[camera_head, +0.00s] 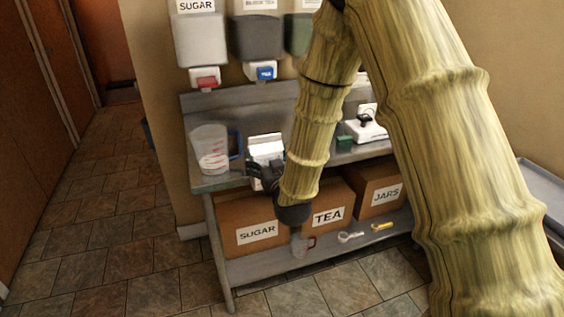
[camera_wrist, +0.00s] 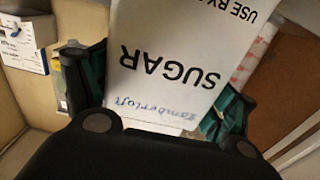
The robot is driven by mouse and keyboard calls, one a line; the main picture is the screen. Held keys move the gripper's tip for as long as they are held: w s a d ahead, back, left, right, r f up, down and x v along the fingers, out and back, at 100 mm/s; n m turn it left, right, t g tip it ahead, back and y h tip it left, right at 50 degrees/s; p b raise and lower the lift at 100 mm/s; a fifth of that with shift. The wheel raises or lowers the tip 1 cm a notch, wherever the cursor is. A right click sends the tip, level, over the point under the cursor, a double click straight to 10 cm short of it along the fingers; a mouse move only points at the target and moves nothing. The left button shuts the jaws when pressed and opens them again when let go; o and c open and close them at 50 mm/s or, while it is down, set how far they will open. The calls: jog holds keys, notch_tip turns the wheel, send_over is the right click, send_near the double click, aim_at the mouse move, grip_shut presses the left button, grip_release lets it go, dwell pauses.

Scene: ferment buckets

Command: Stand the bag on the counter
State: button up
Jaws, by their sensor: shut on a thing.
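A white bag (camera_wrist: 165,50) printed SUGAR, with handwriting below, fills the middle of the wrist view, its print appearing turned over. It also shows in the head view (camera_head: 266,146), above the left part of the steel counter (camera_head: 215,183). My gripper (camera_wrist: 153,98) is shut on the bag, with one dark green-padded finger on each side. In the head view my gripper (camera_head: 264,174) is at the counter's front edge, partly behind my arm. The bag looks roughly upright there. Whether its base touches the counter is hidden by the gripper.
A measuring jug (camera_head: 210,152) stands left of the bag. A white scale (camera_head: 369,128) and a small green item (camera_head: 345,142) are to the right. Dispensers (camera_head: 200,40) hang above.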

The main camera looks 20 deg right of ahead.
aim_at(267, 142)
notch_tip(267, 142, up, 4)
jog(key=shift+d+r+b, duration=0.15)
jog(key=shift+r+b, duration=0.1)
jog(key=shift+b, duration=0.5)
jog(key=shift+r, duration=0.2)
jog(key=shift+w+d+r, duration=0.1)
jog(key=shift+w+d, duration=0.05)
jog(key=shift+w, duration=0.15)
jog(key=w+d+f+p, duration=0.1)
jog(key=w+d+f, duration=0.1)
jog(key=w, duration=0.5)
jog(key=w+d+f+p, duration=0.2)
jog(key=w+d+f, duration=0.1)
jog(key=w+d, duration=0.2)
jog(key=shift+w, duration=0.9)
jog(key=shift+f, duration=0.15)
jog(key=o, duration=1.3)
jog(key=shift+c, duration=0.2)
